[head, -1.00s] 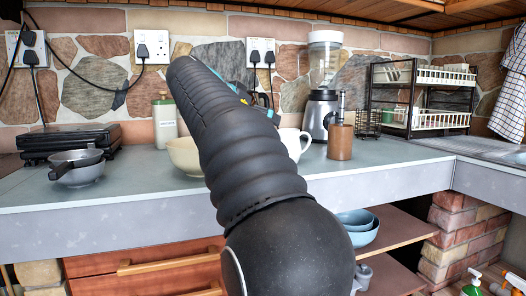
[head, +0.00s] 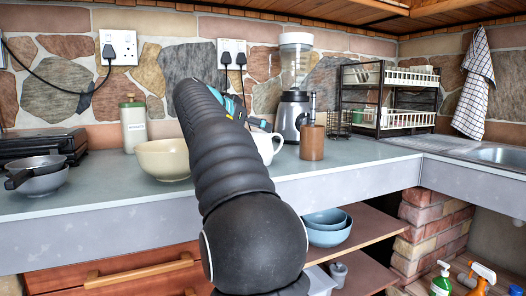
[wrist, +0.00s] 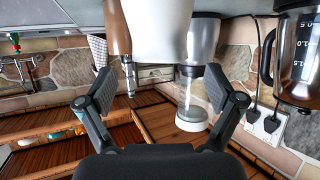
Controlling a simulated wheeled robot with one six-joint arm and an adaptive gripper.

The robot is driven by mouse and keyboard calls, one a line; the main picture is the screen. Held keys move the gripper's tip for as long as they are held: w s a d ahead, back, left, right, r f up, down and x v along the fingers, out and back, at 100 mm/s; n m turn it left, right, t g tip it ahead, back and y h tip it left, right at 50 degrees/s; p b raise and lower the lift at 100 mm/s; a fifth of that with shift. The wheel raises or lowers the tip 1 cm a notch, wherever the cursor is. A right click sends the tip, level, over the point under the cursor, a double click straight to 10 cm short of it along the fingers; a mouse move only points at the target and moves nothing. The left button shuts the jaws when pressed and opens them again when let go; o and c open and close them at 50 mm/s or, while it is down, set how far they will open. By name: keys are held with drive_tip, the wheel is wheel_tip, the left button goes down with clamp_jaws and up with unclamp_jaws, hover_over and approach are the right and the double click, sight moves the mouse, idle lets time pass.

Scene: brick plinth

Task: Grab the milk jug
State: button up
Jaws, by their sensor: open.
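The white milk jug (head: 268,147) stands upright on the counter in the head view, partly hidden behind my arm. In the wrist view, which is upside down, a large white body that looks like the jug (wrist: 160,28) fills the top middle. My gripper (wrist: 160,90) is open, its two dark fingers wide apart with nothing held. The jug lies ahead of the gap, in line with it; I cannot tell the exact distance. In the head view my arm hides most of the gripper.
A brown cylinder (head: 312,142) stands right beside the jug, with a blender (head: 293,105) behind. A cream bowl (head: 163,160) is to the left. A dish rack (head: 390,118) and sink (head: 500,154) are at the right. A kettle (wrist: 298,60) shows in the wrist view.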

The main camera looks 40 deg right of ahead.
drive_tip(key=x, duration=0.4)
drive_tip(key=shift+d+f, duration=0.2)
drive_tip(key=shift+f, duration=0.1)
drive_tip(key=c, duration=1.7)
clamp_jaws()
drive_tip(key=shift+r, duration=0.2)
